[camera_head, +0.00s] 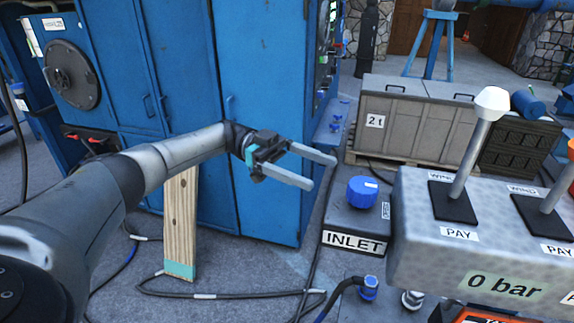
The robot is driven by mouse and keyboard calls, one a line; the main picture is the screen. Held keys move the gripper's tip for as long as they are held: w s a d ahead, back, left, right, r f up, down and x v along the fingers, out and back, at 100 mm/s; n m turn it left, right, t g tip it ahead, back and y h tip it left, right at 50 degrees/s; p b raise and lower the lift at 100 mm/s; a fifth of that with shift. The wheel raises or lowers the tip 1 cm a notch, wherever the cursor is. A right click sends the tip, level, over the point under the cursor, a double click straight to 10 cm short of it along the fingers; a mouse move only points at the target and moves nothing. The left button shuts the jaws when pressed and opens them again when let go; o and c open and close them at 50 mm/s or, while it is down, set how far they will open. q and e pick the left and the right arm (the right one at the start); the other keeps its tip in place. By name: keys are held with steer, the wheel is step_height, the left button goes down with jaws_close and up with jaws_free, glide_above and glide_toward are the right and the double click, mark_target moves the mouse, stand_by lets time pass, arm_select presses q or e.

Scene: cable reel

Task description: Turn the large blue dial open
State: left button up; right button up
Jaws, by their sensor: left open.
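The large blue dial (362,192) sits on top of a grey box marked INLET (355,243), right of the picture's centre. A small label stands at its right side. My left gripper (324,172) is open, its two pale fingers pointing right toward the dial. In the picture the fingertips are a little left of the dial and slightly above it, with a gap between. Nothing is between the fingers. My right gripper is not in view.
A grey lever console (483,255) with white-knobbed levers stands close on the right. A tall blue cabinet (262,120) is behind my left arm. A wooden plank (180,225) leans there. Cables (240,295) lie on the floor. Grey crates (408,120) stand behind the dial.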

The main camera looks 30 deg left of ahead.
arm_select(q)
steer(key=a+b, duration=0.2)
steer(key=a, duration=0.3)
steer(key=shift+w+a, duration=0.1)
steer(key=shift+a, duration=0.2)
stand_by(0.4)
